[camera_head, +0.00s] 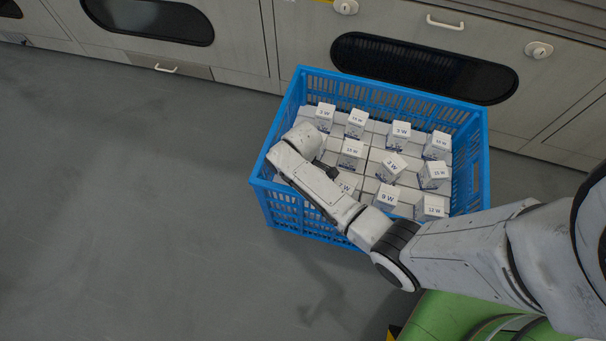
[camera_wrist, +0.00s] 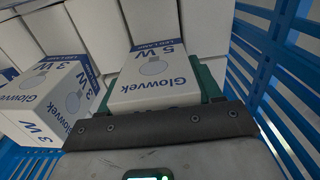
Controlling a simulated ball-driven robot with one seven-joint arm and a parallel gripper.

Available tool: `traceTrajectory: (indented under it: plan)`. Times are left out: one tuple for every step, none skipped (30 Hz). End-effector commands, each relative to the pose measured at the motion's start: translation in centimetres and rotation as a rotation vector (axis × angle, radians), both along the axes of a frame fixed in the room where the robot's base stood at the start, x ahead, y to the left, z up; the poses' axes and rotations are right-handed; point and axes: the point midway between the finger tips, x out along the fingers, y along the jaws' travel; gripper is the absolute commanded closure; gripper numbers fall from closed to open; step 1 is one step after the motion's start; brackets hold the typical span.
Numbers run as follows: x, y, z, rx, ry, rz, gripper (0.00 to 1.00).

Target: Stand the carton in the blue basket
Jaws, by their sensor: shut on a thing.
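The blue basket (camera_head: 483,165) stands on the floor, with its slatted wall at the right of the wrist view (camera_wrist: 262,62). My gripper (camera_wrist: 162,88) reaches down inside the basket near its left side; the end of my arm hides its fingers in the head view.
Several white cartons stand in the basket, among them a 9 W carton (camera_head: 387,197) and a 3 W carton (camera_head: 324,116). A 3 W carton (camera_wrist: 52,105) is close left of my gripper. Grey cabinets (camera_head: 240,40) line the back; floor at left is clear.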

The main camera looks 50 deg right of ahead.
Motion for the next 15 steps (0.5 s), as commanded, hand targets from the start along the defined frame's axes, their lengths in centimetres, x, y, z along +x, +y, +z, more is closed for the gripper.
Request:
traceTrajectory:
  plan:
    - [0.00,-0.01,0.06,0.000,0.000,0.000,0.68]
    - [-0.01,-0.01,0.06,0.000,0.000,0.000,0.68]
    - [-0.01,-0.01,0.00,0.000,0.000,0.000,0.68]
    - [-0.02,-0.01,-0.08,0.000,0.000,0.000,0.68]
    - [-0.02,-0.01,-0.18,0.000,0.001,0.000,0.68]
    - [-0.03,-0.01,-0.23,0.000,0.001,0.000,0.35]
    - [-0.03,-0.01,-0.18,0.000,0.001,0.000,0.32]
    - [-0.03,-0.01,-0.17,0.000,0.001,0.000,0.30]
    - [-0.03,-0.01,-0.18,0.000,0.001,0.000,0.26]
    - [-0.04,-0.02,-0.18,0.000,0.001,0.000,0.23]
    - [-0.04,-0.02,-0.18,0.000,0.001,0.000,0.20]
    - [-0.04,-0.02,-0.18,0.000,0.001,0.000,0.16]
    - [-0.04,-0.02,-0.18,0.000,0.001,0.000,0.13]
    - [-0.04,-0.02,-0.18,0.000,0.001,0.000,0.11]
    - [-0.04,-0.02,-0.18,0.000,0.001,0.000,0.11]
